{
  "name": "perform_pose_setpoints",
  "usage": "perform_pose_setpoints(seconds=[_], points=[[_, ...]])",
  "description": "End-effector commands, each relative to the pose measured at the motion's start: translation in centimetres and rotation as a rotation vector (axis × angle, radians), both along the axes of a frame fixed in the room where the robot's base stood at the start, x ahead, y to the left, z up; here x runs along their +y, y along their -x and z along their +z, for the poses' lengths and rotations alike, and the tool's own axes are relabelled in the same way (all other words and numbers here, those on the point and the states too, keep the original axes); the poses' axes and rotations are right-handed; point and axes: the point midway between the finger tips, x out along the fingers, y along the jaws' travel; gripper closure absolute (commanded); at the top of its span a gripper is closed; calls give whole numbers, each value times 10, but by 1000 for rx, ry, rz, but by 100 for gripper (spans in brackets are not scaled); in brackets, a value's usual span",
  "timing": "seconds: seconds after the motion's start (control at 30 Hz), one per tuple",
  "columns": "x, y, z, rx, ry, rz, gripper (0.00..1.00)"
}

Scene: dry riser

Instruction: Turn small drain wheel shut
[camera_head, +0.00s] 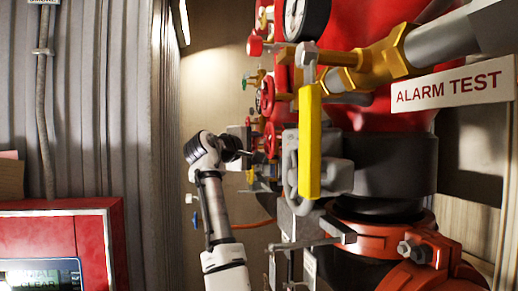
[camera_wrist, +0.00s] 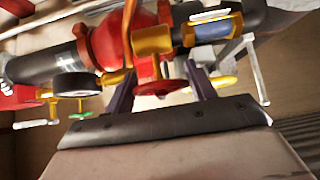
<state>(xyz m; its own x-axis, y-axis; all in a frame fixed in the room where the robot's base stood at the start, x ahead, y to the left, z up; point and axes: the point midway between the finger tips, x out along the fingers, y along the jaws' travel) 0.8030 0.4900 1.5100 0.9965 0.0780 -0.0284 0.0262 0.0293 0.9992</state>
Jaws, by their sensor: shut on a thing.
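A small red handwheel (camera_wrist: 160,87), which I take to be the drain wheel, sits between the two dark fingers of my gripper (camera_wrist: 160,76) in the wrist view. The fingers stand at either side of its rim and are shut on it. In the head view my gripper (camera_head: 250,154) reaches from the left to the red wheel (camera_head: 270,140) among the valve fittings. The fingertips are small and partly hidden there. I cannot tell how far the wheel is turned.
Another red wheel (camera_head: 267,95) sits just above. A yellow lever (camera_head: 310,142) hangs in front on the right, beside the large red riser and an ALARM TEST sign (camera_head: 452,87). A red cabinet (camera_head: 60,240) stands lower left. Open space lies left of my arm.

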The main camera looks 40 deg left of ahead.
Motion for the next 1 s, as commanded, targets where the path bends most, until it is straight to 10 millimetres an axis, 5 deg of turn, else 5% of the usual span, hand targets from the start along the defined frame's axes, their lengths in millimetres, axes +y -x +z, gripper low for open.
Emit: perform_pose_setpoints(seconds=[0.5,0.93,0.97,1.0], points=[[-1,0,3,-246,-281,-1,68],[-1,1,5,-276,-318,4,67],[-1,1,5,-276,-318,4,41],[-1,1,5,-275,-317,3,36]])
